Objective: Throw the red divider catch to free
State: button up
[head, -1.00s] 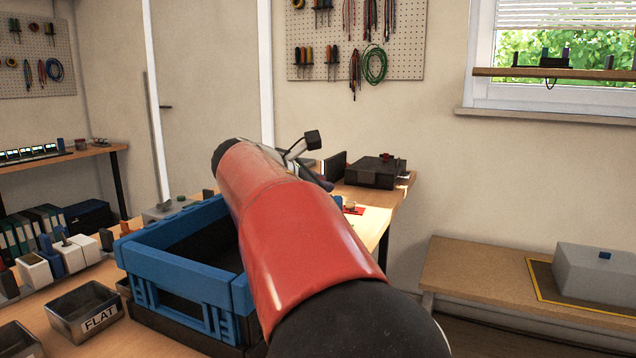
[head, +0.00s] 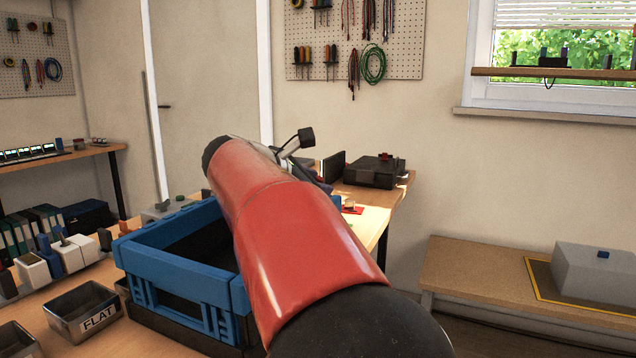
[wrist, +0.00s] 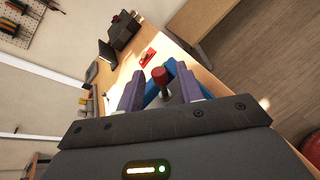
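The red catch (wrist: 159,76) shows in the wrist view as a small red knob on a short grey stem. It stands in front of a blue part (wrist: 171,66), which looks like part of the blue crate (head: 200,285). My gripper (wrist: 159,88) is open, with one purple finger on each side of the knob in the picture. I see gaps beside the knob, but cannot tell how deep it sits between the fingers. In the head view my red arm hides the catch, most of my gripper and the crate's right part.
A metal tray marked FLAT (head: 84,310) stands left of the crate. A red piece (head: 352,208) lies on the bench beyond my arm. A black case (head: 375,171) stands at the bench's far end. A low bench with a grey box (head: 595,270) is at right.

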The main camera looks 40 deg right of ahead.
jog(key=v, duration=0.6)
jog(key=shift+a, duration=0.25)
jog(key=shift+s, duration=0.15)
dwell(0.4)
